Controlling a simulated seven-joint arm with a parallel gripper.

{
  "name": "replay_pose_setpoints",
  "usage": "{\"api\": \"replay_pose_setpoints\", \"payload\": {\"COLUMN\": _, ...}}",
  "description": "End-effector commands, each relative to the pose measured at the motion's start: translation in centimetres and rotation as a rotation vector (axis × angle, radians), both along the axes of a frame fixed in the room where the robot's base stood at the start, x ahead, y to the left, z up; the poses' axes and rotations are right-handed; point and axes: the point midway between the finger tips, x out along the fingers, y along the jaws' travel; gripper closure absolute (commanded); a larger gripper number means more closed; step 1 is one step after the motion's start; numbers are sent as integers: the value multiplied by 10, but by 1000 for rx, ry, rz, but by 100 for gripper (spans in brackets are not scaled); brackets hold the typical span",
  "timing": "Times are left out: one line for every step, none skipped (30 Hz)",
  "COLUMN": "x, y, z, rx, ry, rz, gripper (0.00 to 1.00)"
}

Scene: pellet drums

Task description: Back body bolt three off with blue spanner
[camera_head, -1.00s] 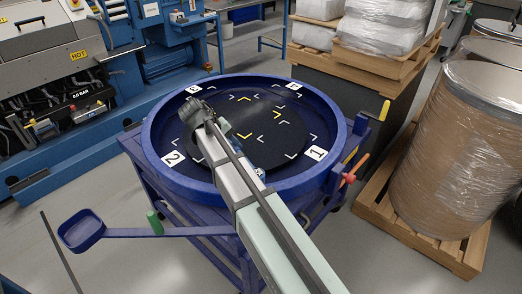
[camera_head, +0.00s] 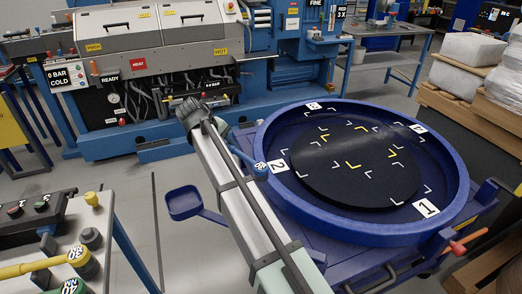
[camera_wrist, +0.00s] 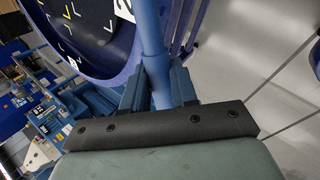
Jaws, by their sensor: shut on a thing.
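The blue spanner (camera_wrist: 151,35) is a blue shaft between the two blue fingers of my gripper (camera_wrist: 158,82) in the wrist view. My gripper is shut on it. In the head view a short stretch of the blue spanner (camera_head: 244,155) shows to the right of my arm, with a round labelled end near the turntable's rim. My arm hides my gripper's fingers there. The grey and blue machine (camera_head: 150,60) stands at the back, with a dark open bay of fittings in its front. I cannot tell which fitting is back body bolt three.
A blue round turntable (camera_head: 452,215) with a dark marked disc stands at the right. A small blue tray (camera_head: 185,203) sticks out beside it. Grey floor is free before the machine.

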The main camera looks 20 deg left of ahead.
Motion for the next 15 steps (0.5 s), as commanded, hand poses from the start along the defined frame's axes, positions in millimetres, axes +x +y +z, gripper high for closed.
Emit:
{"api": "replay_pose_setpoints", "payload": {"x": -10, "y": 22, "z": 5, "rx": 1, "ry": -2, "rz": 37, "gripper": 100}}
{"api": "replay_pose_setpoints", "payload": {"x": -16, "y": 32, "z": 7, "rx": 1, "ry": -2, "rz": 57, "gripper": 100}}
{"api": "replay_pose_setpoints", "payload": {"x": -24, "y": 45, "z": 9, "rx": 1, "ry": -2, "rz": 83, "gripper": 100}}
{"api": "replay_pose_setpoints", "payload": {"x": -30, "y": 55, "z": 11, "rx": 1, "ry": -2, "rz": 103, "gripper": 100}}
{"api": "replay_pose_setpoints", "payload": {"x": -36, "y": 65, "z": 13, "rx": 1, "ry": -1, "rz": 122, "gripper": 100}}
{"api": "replay_pose_setpoints", "payload": {"x": -46, "y": 78, "z": 16, "rx": 1, "ry": 0, "rz": 148, "gripper": 100}}
{"api": "replay_pose_setpoints", "payload": {"x": -52, "y": 87, "z": 18, "rx": 1, "ry": 0, "rz": 167, "gripper": 100}}
{"api": "replay_pose_setpoints", "payload": {"x": -59, "y": 97, "z": 20, "rx": 0, "ry": 0, "rz": 187, "gripper": 100}}
{"api": "replay_pose_setpoints", "payload": {"x": -68, "y": 109, "z": 22, "rx": 0, "ry": 0, "rz": 212, "gripper": 100}}
{"api": "replay_pose_setpoints", "payload": {"x": -75, "y": 119, "z": 24, "rx": 0, "ry": 0, "rz": 231, "gripper": 100}}
{"api": "replay_pose_setpoints", "payload": {"x": -83, "y": 128, "z": 26, "rx": 0, "ry": 0, "rz": 251, "gripper": 100}}
{"api": "replay_pose_setpoints", "payload": {"x": -93, "y": 140, "z": 28, "rx": 0, "ry": 0, "rz": 277, "gripper": 100}}
{"api": "replay_pose_setpoints", "payload": {"x": -100, "y": 149, "z": 30, "rx": 0, "ry": 0, "rz": 296, "gripper": 100}}
{"api": "replay_pose_setpoints", "payload": {"x": -108, "y": 158, "z": 32, "rx": 0, "ry": 0, "rz": 314, "gripper": 100}}
{"api": "replay_pose_setpoints", "payload": {"x": -118, "y": 169, "z": 35, "rx": 0, "ry": 0, "rz": 340, "gripper": 100}}
